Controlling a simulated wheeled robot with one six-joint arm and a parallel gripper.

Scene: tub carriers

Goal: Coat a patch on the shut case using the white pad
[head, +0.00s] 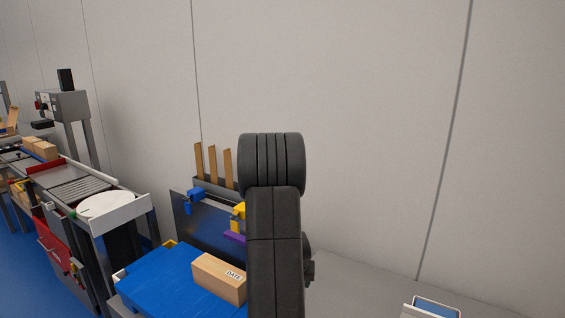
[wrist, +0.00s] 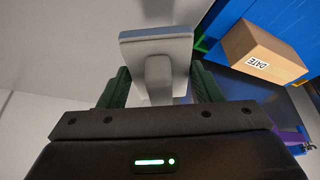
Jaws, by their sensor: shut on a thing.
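The shut case, a tan carton with a DATE label (head: 211,278), sits on a blue surface at the lower middle of the head view. In the wrist view the case (wrist: 262,50) is at the upper right, apart from the pad. My gripper (wrist: 158,82) has its green fingers shut on the handle of the white pad (wrist: 157,46). The pad's wide plate points away from my wrist, and its working face is hidden. In the head view my dark arm hides the gripper and pad.
The blue surface (head: 160,279) lies beside a dark panel with blue and yellow clamps (head: 238,212). A white-edged tray with a blue inside (head: 436,308) is at the lower right on a grey bench (head: 360,285). A conveyor with a round white disc (head: 104,205) stands at left.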

